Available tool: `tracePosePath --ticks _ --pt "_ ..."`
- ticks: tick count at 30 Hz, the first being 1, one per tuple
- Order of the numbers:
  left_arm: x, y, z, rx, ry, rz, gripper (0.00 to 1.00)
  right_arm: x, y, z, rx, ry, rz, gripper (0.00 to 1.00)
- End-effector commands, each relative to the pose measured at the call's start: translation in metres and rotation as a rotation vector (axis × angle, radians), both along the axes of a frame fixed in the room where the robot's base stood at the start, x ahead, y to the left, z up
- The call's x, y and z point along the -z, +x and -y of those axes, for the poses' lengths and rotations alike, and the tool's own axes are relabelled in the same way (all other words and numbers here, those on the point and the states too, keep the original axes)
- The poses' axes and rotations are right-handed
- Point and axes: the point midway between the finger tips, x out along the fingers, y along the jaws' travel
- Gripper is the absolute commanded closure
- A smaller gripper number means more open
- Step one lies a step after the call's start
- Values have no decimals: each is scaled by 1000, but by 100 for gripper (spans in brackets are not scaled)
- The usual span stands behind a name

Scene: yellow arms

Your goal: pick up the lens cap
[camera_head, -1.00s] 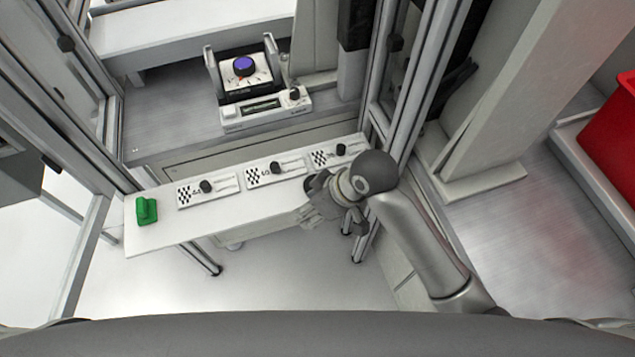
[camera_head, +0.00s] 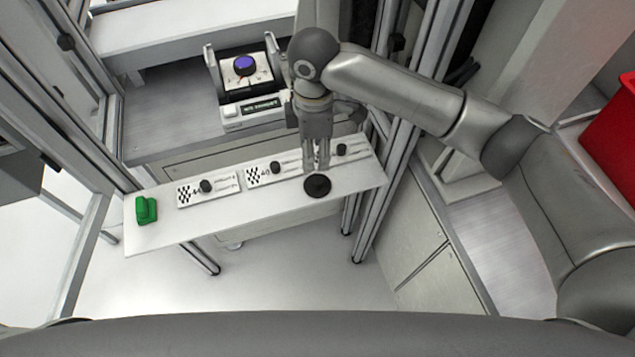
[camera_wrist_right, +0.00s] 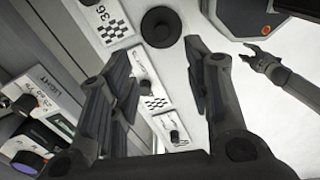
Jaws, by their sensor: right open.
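The lens cap (camera_head: 317,186), a flat black round disc, lies on the white shelf near its right end. It also shows in the right wrist view (camera_wrist_right: 161,26), just past the fingertips. My right gripper (camera_head: 316,168) points down at the shelf, with its fingertips close to the far edge of the cap in the head view. In the wrist view its two fingers (camera_wrist_right: 156,58) are spread with nothing between them. I cannot tell whether a fingertip touches the cap. My left gripper seems to be the small dark one in the wrist view (camera_wrist_right: 258,57), too small to judge.
Three white plates with black knobs, such as the left one (camera_head: 206,187), lie behind the cap. A green block (camera_head: 146,210) sits at the shelf's left end. A device with a purple knob (camera_head: 244,66) stands behind. Metal posts (camera_head: 395,150) rise at the right.

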Motion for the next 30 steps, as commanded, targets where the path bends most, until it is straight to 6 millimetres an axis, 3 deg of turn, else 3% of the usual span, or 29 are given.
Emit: tracePosePath --ticks 9,16,24,30 --pt "-5 0 0 0 0 -1 60 45 0 1 0 -4 -4 55" --pt "-10 0 0 0 0 -1 60 62 -1 3 0 -4 -2 55" --pt "-18 -1 -1 0 1 -1 60 100 -3 5 0 -3 -1 55" --pt "-18 -1 -1 0 1 -1 60 107 -3 5 -1 -3 0 55"
